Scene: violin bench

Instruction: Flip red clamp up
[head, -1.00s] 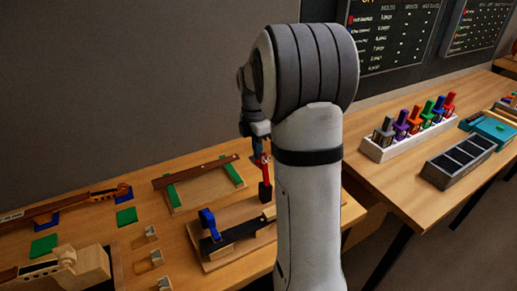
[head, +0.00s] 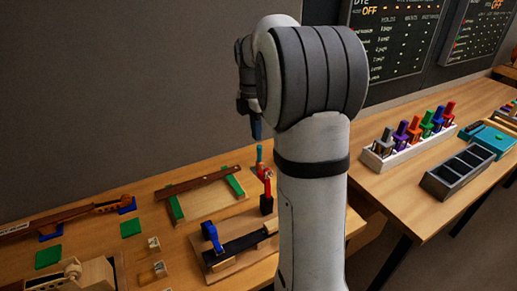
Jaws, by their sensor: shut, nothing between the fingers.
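The red clamp (head: 267,188) stands at the back right end of a wooden fixture board (head: 222,272), in the head view. Its upper part rises roughly upright, with a teal piece showing just above the red; I cannot tell whether that piece belongs to it. A blue clamp (head: 212,236) is at the left end of the same board. A long black bar (head: 245,243) lies between the two clamps. My gripper (head: 256,132) is shut and empty, above the red clamp and apart from it. My own arm hides the board's right end.
Behind the fixture, a dark wooden strip (head: 197,185) rests on a frame with green pads. Violin necks and small wooden blocks lie at the left. On the right bench are a white rack (head: 392,158) of coloured clamps and a dark grey compartment tray (head: 456,173).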

